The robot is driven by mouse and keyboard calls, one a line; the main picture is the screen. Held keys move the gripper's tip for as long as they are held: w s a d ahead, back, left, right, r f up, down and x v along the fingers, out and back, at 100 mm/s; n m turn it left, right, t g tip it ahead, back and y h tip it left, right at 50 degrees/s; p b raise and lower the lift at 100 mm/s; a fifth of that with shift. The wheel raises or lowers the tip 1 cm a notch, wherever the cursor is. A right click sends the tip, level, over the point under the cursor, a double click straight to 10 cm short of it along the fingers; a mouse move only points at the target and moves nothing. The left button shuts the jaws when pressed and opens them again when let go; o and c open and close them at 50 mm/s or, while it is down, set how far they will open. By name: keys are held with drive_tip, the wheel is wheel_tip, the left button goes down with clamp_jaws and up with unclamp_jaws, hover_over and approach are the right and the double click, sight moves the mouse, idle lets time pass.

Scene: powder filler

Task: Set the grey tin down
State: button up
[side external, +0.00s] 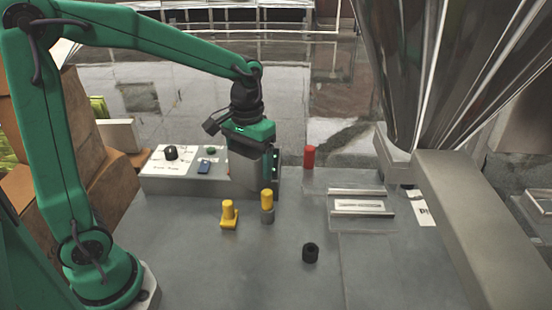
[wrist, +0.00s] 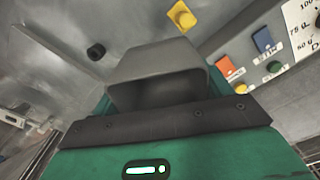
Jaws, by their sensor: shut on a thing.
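My gripper (side external: 266,158) is at the front right of the control panel, pointing down and shut on the grey tin. The grey tin (side external: 243,172) hangs beneath the green gripper body, its lower end over the grey table; I cannot tell whether it touches. In the wrist view the tin (wrist: 160,60) is a tapered grey shape with a dark hollow facing the camera, just beyond my dark gripper edge. Its far end is hidden in that view.
A black cylinder (side external: 310,252) is nearer the front, a red cylinder (side external: 309,156) to the right. The control panel (side external: 160,182) is left; a metal plate (side external: 360,204) and shiny hopper (side external: 430,70) are right.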

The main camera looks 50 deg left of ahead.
drive_tip(key=shift+w+a+r+m, duration=0.15)
drive_tip(key=shift+w+m, duration=0.3)
drive_tip(key=shift+w, duration=0.35)
drive_tip(key=shift+w+a+r+m, duration=0.15)
drive_tip(key=shift+w+m, duration=0.25)
drive_tip(key=shift+w, duration=0.4)
drive_tip(key=shift+w+r+m, duration=0.2)
drive_tip(key=shift+w+m, duration=0.25)
drive_tip(key=shift+w, duration=0.35)
drive_tip(key=shift+w, duration=0.1)
drive_tip(key=w+d+f+n, duration=0.2)
drive_tip(key=w+d+n, duration=0.2)
drive_tip(key=w+d, duration=0.4)
drive_tip(key=w+d+f+n, duration=0.1)
drive_tip(key=w+d+n, duration=0.4)
drive_tip(key=w+d, duration=0.4)
drive_tip(key=shift+w+f, duration=0.2)
drive_tip(key=shift+f, duration=0.2)
drive_tip(key=shift+f, duration=0.1)
drive_tip(key=shift+f, duration=3.3)
drive_tip(key=shift+f, duration=0.6)
